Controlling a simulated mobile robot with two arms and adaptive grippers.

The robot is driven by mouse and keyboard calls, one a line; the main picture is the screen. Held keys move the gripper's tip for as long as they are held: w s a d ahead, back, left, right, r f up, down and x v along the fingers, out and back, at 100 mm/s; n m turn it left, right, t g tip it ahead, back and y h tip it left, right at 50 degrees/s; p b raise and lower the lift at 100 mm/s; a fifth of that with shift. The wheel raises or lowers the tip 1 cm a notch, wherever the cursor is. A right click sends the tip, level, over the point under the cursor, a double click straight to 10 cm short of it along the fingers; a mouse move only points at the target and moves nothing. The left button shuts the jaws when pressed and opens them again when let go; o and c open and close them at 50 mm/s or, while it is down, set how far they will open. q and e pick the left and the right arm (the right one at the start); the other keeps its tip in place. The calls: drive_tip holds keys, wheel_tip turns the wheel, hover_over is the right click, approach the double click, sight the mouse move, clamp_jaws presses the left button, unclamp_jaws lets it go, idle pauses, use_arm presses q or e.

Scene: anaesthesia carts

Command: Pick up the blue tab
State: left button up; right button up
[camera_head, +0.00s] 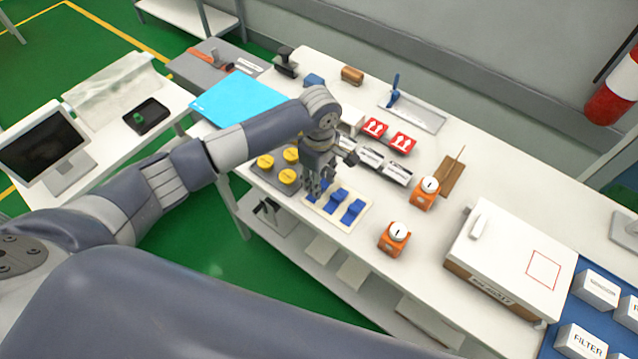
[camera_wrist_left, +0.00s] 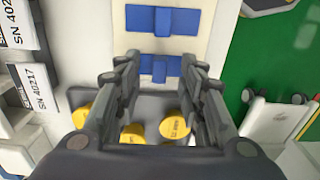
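Blue tabs sit on a cream plate near the front edge of the white table. In the head view, two blue tabs (camera_head: 338,199) (camera_head: 352,211) show clear of my left gripper (camera_head: 316,190). The gripper hides most of the leftmost tab. In the left wrist view, one blue tab (camera_wrist_left: 160,66) lies between the two fingertips of my left gripper (camera_wrist_left: 160,60), and another tab (camera_wrist_left: 155,20) lies beyond it. The fingers are apart and point down, one on each side of the nearer tab. Whether they touch it I cannot tell. My right gripper is not in view.
A grey plate with yellow knobs (camera_head: 265,161) is beside the cream plate (camera_head: 316,217). Labelled boxes (camera_head: 384,165) and orange devices (camera_head: 394,238) stand nearby. A large white box (camera_head: 510,258) is at the right. Free white tabletop lies between them.

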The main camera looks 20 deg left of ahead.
use_arm(q)
drive_tip(key=shift+f, duration=0.9)
drive_tip(key=shift+c, duration=0.6)
drive_tip(key=c, duration=0.7)
drive_tip(key=shift+w+r, duration=0.1)
